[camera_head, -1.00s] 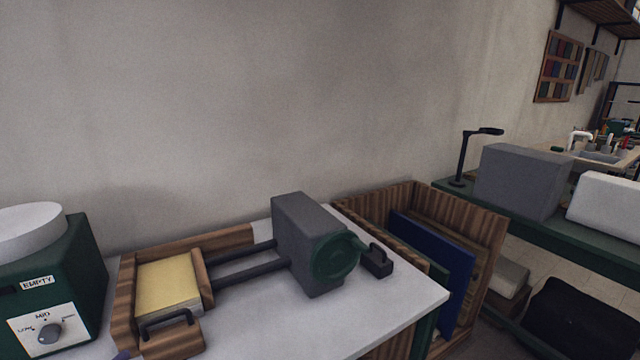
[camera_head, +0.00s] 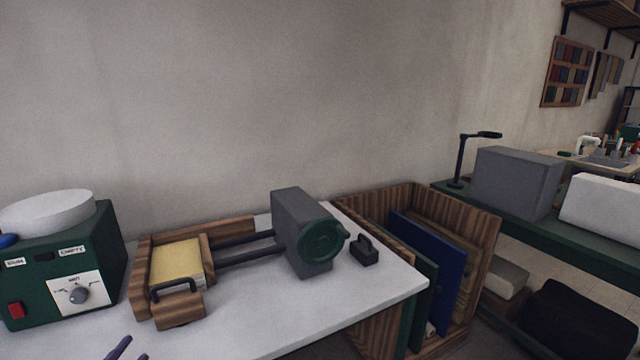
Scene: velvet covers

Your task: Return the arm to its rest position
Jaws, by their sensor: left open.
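My left gripper (camera_head: 126,350) shows only as purple fingertips at the bottom edge of the head view, toward the left. The fingertips are apart, with nothing seen between them. They are in front of the white table (camera_head: 245,335), below the wooden frame (camera_head: 180,314) with its black handle, and look clear of it. The rest of my left arm is out of the picture. My right gripper is not in view.
A green machine (camera_head: 105,250) with a dial stands at the left. A grey block with a green wheel (camera_head: 323,243) sits on rails beside the yellow pad (camera_head: 177,264). A small black-handled block (camera_head: 364,254) is right of it. A wooden rack (camera_head: 480,262) holds boards.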

